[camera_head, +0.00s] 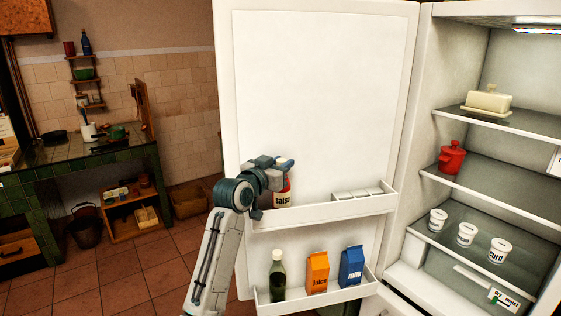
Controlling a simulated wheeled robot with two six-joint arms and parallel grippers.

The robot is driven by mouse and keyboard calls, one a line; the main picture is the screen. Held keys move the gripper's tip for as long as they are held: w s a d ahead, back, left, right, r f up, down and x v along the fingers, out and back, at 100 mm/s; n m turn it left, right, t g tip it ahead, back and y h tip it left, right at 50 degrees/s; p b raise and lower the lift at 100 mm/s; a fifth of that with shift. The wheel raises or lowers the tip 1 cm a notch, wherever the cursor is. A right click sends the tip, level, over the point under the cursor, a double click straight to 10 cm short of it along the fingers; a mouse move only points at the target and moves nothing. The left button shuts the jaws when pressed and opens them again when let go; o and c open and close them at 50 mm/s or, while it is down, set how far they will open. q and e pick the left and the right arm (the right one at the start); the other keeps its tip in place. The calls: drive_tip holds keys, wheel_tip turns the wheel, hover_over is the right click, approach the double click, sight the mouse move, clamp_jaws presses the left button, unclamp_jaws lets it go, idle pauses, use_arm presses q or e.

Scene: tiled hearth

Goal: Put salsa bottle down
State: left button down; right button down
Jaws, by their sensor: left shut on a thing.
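The salsa bottle (283,199) is red with a white label that reads in part "salsa". It stands roughly upright at the left end of the upper door shelf (320,214) of the open fridge. My left gripper (284,165) is shut on the bottle near its top. The gripper and wrist hide the bottle's upper part and left side. The bottle's base is behind the shelf's front wall, so I cannot tell whether it touches the shelf floor. My right gripper is not in view.
A white egg tray (358,194) sits at the right of the same shelf. The lower door shelf (330,297) holds a green bottle (278,275), an orange juice carton (317,272) and a blue milk carton (351,266). Between bottle and egg tray the upper shelf looks clear.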

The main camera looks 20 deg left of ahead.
use_arm(q)
drive_tip(key=shift+w+a, duration=0.1)
drive_tip(key=shift+f, duration=0.15)
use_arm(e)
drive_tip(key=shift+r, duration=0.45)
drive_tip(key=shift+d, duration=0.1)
use_arm(q)
drive_tip(key=c, duration=1.1)
unclamp_jaws()
drive_tip(key=shift+f, duration=0.15)
drive_tip(key=shift+c, duration=0.2)
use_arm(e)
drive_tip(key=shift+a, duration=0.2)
use_arm(q)
drive_tip(key=shift+s+a, duration=0.1)
drive_tip(key=shift+s, duration=0.15)
drive_tip(key=b+v, duration=0.3)
drive_tip(key=v, duration=0.8)
drive_tip(key=shift+s, duration=0.25)
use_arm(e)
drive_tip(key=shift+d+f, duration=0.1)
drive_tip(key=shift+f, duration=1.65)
